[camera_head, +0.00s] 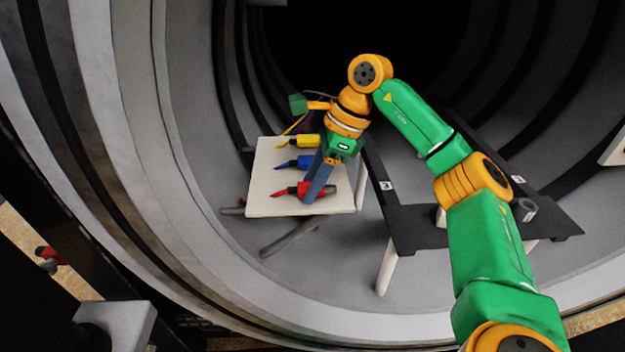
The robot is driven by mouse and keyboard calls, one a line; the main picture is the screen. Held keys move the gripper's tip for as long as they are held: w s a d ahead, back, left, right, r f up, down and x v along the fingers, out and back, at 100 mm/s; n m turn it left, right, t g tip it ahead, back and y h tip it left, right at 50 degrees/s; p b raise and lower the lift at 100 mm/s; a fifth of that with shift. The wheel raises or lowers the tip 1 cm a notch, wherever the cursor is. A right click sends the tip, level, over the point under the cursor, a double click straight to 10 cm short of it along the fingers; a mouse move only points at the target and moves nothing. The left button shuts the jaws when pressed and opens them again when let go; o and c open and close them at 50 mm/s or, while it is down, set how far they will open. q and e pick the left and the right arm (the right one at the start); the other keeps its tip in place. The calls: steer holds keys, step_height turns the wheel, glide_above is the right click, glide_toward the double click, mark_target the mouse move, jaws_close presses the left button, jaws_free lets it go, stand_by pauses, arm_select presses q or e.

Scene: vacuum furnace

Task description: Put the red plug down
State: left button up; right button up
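The red plug (291,190) lies low at the front of a white board, with its tip to the left. My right gripper (316,190) points down at it from above. Its fingers are close together across the plug's body and look shut on it. They hide the plug's middle; a bit of red shows on their right. The plug is at or just above the board; I cannot tell whether it touches. A blue plug (288,163) and a yellow plug (304,141) lie behind it on the white board (266,206). My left gripper is not in view.
The board stands inside a round grey chamber (200,120). A dark frame table (440,222) with pale legs is to its right, with a grey ring-shaped thing (524,209) on it. A green connector (298,104) is behind the board. The board's left edge is clear.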

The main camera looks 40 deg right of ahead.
steer(key=shift+o, duration=0.9)
steer(key=shift+r, duration=0.35)
steer(key=p+v, duration=0.1)
steer(key=v, duration=0.5)
steer(key=shift+w, duration=0.1)
steer(key=p+v, duration=0.3)
steer(key=v, duration=0.2)
steer(key=shift+s+d+r, duration=0.15)
steer(key=shift+s+r, duration=0.1)
steer(key=shift+r, duration=0.1)
steer(key=shift+f, duration=0.1)
